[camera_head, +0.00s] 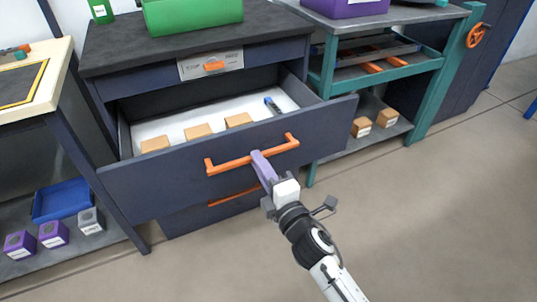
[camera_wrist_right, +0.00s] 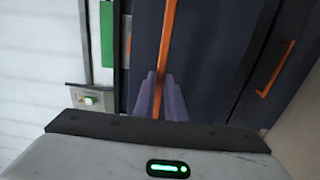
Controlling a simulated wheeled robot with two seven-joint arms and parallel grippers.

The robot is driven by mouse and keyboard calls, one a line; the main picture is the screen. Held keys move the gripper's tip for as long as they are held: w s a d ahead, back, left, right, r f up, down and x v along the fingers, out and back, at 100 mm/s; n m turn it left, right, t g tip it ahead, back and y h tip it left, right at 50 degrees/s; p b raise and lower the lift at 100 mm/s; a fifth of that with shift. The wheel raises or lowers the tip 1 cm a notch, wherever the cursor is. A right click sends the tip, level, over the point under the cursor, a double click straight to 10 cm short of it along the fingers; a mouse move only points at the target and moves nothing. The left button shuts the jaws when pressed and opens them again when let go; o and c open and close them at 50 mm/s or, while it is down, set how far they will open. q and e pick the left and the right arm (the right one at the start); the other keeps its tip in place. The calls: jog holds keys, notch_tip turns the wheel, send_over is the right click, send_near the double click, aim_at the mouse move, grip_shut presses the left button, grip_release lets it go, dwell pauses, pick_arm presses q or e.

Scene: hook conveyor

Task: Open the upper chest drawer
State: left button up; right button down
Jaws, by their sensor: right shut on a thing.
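The upper chest drawer (camera_head: 225,168) is pulled out of the dark chest, with its inside showing. Its orange handle (camera_head: 235,162) runs across the front panel. My right gripper (camera_head: 259,160) has its purple fingers at the right part of this handle and is shut on it. In the right wrist view the fingers (camera_wrist_right: 161,97) stand on both sides of the orange handle (camera_wrist_right: 167,40). The drawer holds several tan blocks (camera_head: 197,131) and a dark tool with a blue end (camera_head: 272,105). My left gripper is not in view.
A lower orange handle (camera_head: 233,196) shows below the open drawer. A green bin (camera_head: 190,14) stands on the chest top. A teal-framed shelf unit (camera_head: 432,90) stands close on the right, a table (camera_head: 35,75) on the left. The floor (camera_head: 430,220) in front is clear.

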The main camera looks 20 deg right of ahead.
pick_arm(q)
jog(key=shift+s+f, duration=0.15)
pick_arm(e)
jog(key=shift+s, duration=0.2)
jog(key=c, duration=1.8)
grip_release()
